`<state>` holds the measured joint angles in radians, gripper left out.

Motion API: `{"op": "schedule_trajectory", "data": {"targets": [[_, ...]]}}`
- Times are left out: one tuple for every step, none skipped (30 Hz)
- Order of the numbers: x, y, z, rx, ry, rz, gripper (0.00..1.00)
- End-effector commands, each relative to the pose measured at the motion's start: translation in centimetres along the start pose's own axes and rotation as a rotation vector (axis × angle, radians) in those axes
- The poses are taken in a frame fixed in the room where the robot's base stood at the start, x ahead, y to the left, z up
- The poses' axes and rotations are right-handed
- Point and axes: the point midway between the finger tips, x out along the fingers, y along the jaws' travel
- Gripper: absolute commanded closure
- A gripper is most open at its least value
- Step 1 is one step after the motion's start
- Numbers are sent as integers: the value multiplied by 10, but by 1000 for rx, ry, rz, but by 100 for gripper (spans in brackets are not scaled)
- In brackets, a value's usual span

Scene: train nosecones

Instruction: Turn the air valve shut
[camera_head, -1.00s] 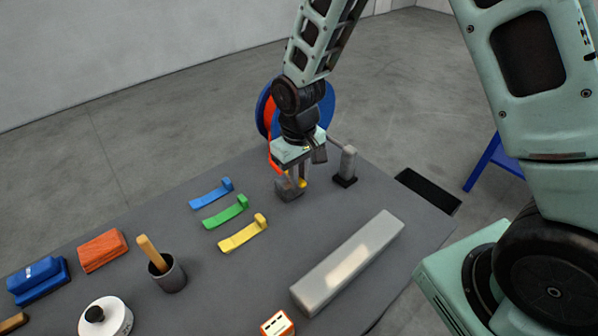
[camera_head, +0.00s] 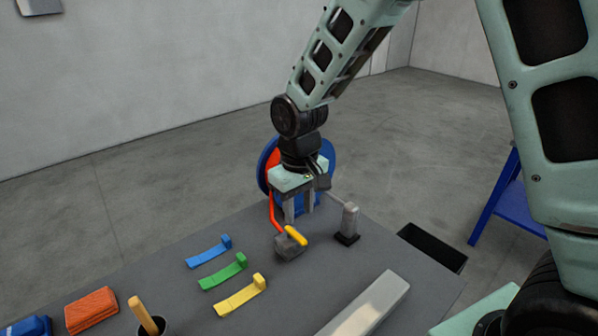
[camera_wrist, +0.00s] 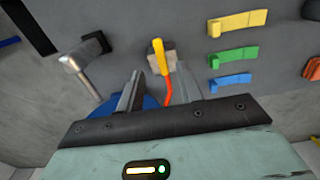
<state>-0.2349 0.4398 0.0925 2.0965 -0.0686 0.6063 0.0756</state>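The air valve is a grey block (camera_head: 287,249) with a yellow lever (camera_head: 296,236) on the dark table. In the wrist view, the lever (camera_wrist: 160,57) lies across the block (camera_wrist: 152,62), roughly in line with the orange-red hose (camera_wrist: 168,92) that meets the block. My gripper (camera_head: 299,217) is above and just behind the valve, pointing down. Its two fingers are apart with nothing held between them. In the wrist view, the valve shows beyond the gap between the fingers (camera_wrist: 158,85), clear of them.
A blue hose reel (camera_head: 326,160) stands behind my gripper. A grey upright post (camera_head: 349,221) on a black foot is close to the right of the valve. Blue (camera_head: 209,251), green (camera_head: 224,271) and yellow (camera_head: 241,295) strips lie to the left. A long pale bar (camera_head: 372,306) lies in front.

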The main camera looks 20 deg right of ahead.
Motion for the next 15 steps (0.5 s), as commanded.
{"op": "schedule_trajectory", "data": {"targets": [[-12, 0, -1, 1, 8, 0, 64], [-19, 0, -1, 1, 7, 0, 64], [-29, 0, -2, 1, 8, 0, 64], [-36, 0, -1, 2, 7, 0, 64], [-43, 0, -1, 2, 8, 0, 64], [-52, 0, -1, 2, 7, 0, 64], [-58, 0, -1, 2, 7, 0, 64], [-64, 0, -1, 1, 6, 0, 64], [-71, 0, -1, 1, 6, 0, 64], [-76, 0, -1, 1, 5, 0, 64], [-81, 0, -1, 1, 5, 0, 64], [-86, 0, -1, 1, 4, 0, 64], [-90, 0, -1, 1, 4, 0, 64], [-93, 0, -1, 1, 3, 0, 64], [-97, 0, -1, 1, 2, 0, 64]]}}
